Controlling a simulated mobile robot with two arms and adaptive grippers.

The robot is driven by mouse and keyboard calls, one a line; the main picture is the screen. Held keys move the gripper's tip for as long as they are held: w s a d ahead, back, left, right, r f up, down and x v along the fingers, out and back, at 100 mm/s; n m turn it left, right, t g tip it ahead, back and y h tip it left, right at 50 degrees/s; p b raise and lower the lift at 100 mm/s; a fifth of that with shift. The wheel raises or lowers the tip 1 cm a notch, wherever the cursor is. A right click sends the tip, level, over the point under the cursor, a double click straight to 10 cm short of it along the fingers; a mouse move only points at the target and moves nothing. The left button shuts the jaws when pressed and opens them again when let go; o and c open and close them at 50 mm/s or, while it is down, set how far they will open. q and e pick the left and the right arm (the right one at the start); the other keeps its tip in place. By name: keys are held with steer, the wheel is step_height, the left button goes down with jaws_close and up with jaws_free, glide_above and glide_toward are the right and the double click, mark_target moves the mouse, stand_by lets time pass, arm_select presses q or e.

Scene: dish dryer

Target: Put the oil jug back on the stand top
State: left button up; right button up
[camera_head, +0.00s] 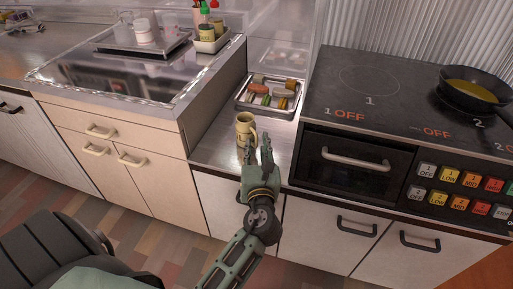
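The oil jug (243,124), a small yellowish-beige jug with an open top and a handle on its right, is upright at the low counter (213,150) left of the stove. My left gripper (258,147) is right in front of it, fingers pointing away toward the back. The fingers show a gap between them, with the left finger overlapping the jug's lower part and handle side. I cannot tell whether they touch the jug. Its base is partly hidden. My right gripper is not in view. I cannot tell which surface is the stand top.
The stove (340,100) with a pan (474,90) of yellow liquid is at right. A raised steel-topped unit (125,78) at left holds a tray with white containers (143,31) and a bottle caddy (212,45).

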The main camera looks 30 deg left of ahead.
arm_select(q)
steer(key=v, duration=1.2)
steer(key=s+a+f+n+g+h, duration=0.25)
steer(key=s+f+n+g, duration=0.2)
steer(key=n, duration=0.45)
steer(key=s+a+f+n+g+h, duration=0.1)
steer(key=s+a+f+n+g, duration=0.25)
steer(key=f+n, duration=0.35)
steer(key=s+d+f+n+g+h, duration=0.2)
steer(key=s+d+n+h, duration=0.5)
steer(key=n, duration=0.5)
steer(key=shift+s+d+f+g+p, duration=0.45)
steer(key=shift+s+d, duration=0.3)
steer(key=shift+s, duration=0.35)
steer(key=shift+r, duration=0.1)
